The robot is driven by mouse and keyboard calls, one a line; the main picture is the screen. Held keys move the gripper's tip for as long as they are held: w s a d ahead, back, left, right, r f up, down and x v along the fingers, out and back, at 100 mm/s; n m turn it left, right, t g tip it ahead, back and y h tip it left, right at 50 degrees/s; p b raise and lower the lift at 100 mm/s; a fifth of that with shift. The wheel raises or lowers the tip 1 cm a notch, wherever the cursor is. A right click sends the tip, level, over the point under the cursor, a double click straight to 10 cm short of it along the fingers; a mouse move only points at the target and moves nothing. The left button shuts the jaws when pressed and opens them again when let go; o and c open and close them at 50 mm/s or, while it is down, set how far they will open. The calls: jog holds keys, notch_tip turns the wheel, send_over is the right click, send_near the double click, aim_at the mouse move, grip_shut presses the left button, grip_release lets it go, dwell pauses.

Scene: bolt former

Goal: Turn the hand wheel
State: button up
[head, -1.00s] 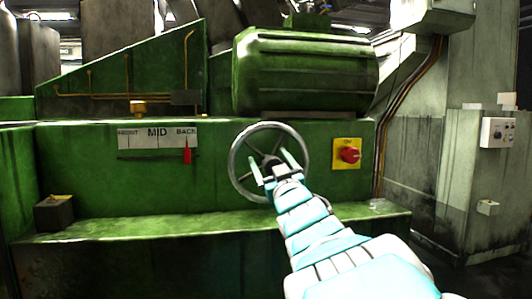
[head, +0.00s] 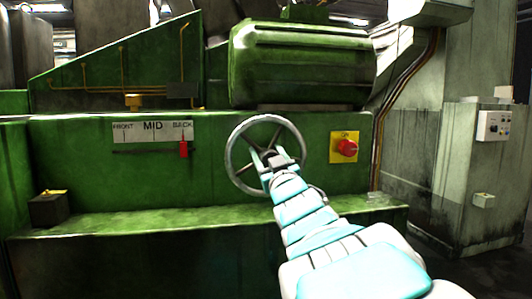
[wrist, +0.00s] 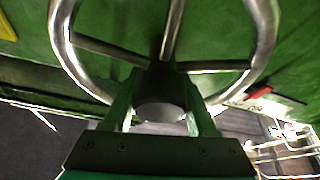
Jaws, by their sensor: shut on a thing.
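The hand wheel (head: 232,143) is a grey metal ring with spokes on the front of the green machine. In the wrist view the hand wheel (wrist: 264,40) fills the upper part, with its dark hub (wrist: 160,85) in the middle. My gripper (head: 269,160) is at the wheel's centre. In the wrist view my gripper (wrist: 160,112) has its two green fingers on either side of the hub, shut on it. The hub's far side is hidden.
A scale plate (head: 152,131) marked FRONT, MID and BACK has a red pointer (head: 183,149) at BACK. A red knob (head: 347,148) on a yellow plate sits right of the wheel. A green ledge (head: 150,224) runs below. A small dark box (head: 48,210) stands on the left.

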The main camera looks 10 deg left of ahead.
grip_shut()
jog(key=shift+f+m+b, duration=0.15)
jog(key=shift+m+b, duration=0.35)
jog(key=shift+b, duration=0.2)
